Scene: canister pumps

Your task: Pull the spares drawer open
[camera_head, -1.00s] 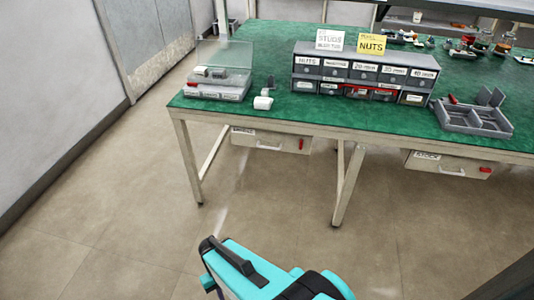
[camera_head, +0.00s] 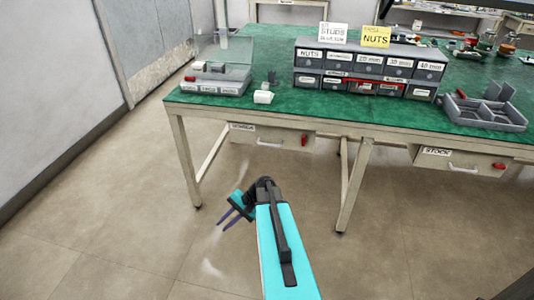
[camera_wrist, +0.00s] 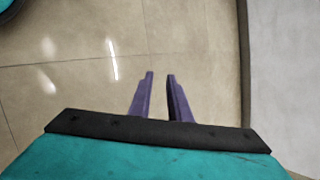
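Two shallow drawers hang under the green-topped workbench. The left drawer (camera_head: 270,139) has a white handle, a red piece at its right end and a label too blurred to read surely. The right drawer (camera_head: 462,162) has a label that seems to read "STOCK", a handle and a red piece. Both look shut. My gripper (camera_head: 225,221) is in front of and below the left drawer, apart from it, fingers pointing down-left. In the wrist view my gripper (camera_wrist: 161,75) shows two purple fingers with a narrow gap and nothing between them; only floor lies beyond.
The workbench (camera_head: 220,107) carries a grey small-parts cabinet (camera_head: 370,68) with "STUDS" and "NUTS" cards, a left box (camera_head: 215,80) and a divided grey tray (camera_head: 485,112). A bench leg (camera_head: 353,188) stands right of the left drawer. Floor in front is clear.

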